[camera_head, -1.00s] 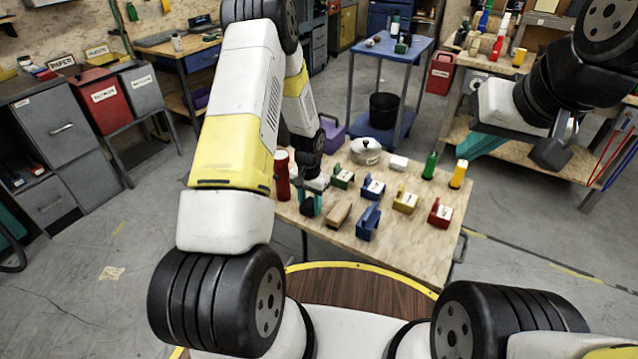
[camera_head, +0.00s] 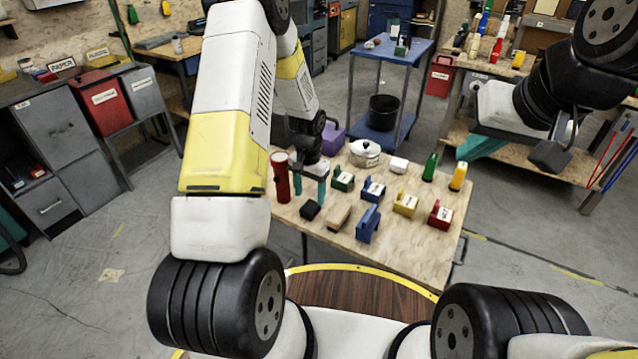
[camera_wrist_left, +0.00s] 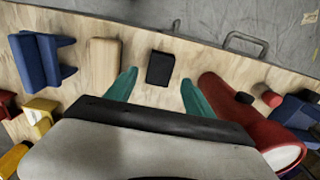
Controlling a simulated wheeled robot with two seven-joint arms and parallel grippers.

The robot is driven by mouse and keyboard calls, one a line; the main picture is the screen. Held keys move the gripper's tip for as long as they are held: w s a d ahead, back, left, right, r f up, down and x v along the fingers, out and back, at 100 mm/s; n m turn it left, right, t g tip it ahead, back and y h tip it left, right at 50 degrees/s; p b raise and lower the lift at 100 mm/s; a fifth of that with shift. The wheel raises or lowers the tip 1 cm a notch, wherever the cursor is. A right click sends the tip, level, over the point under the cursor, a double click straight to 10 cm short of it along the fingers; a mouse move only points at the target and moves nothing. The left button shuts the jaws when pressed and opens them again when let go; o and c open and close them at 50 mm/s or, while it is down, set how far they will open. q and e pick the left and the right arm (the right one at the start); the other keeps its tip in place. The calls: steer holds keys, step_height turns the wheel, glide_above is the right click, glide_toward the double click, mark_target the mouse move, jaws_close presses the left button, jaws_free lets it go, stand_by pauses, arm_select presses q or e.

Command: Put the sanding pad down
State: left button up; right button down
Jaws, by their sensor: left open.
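A small black block (camera_head: 310,210), which looks like the sanding pad, lies on the plywood table top near its front left edge. It also shows in the left wrist view (camera_wrist_left: 161,68), between and beyond the fingertips. My left gripper (camera_head: 309,187) is open and empty, its two teal fingers apart, just behind and above the block without touching it. In the left wrist view the gripper (camera_wrist_left: 159,88) has clear space around the block. My right gripper (camera_head: 484,147) is at the right, away from the table; its teal finger shows but its opening is unclear.
A red cylinder (camera_head: 281,177) stands close left of my left gripper. A wooden block (camera_head: 339,215) and a blue holder (camera_head: 368,223) are to its right. Green, yellow and red labelled blocks, a white pot (camera_head: 365,152) and bottles stand further across the table.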

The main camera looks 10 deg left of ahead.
arm_select(q)
step_height(320, 180, up, 6)
step_height(320, 180, up, 10)
steer(key=t, duration=0.1)
glide_above(310, 206)
steer(key=s, duration=0.2)
steer(key=s+r+n+t, duration=0.2)
steer(key=s+r, duration=0.5)
steer(key=r, duration=0.4)
steer(key=s+d+r+t+h, duration=0.1)
steer(key=s+r, duration=0.3)
steer(key=s, duration=0.3)
steer(key=s+d+r+n+t+h, duration=0.1)
steer(key=s+r+t, duration=0.1)
steer(key=s+r, duration=0.3)
steer(key=s, duration=0.3)
steer(key=shift+s, duration=0.15)
steer(key=shift+o, duration=0.5)
steer(key=shift+d, duration=0.1)
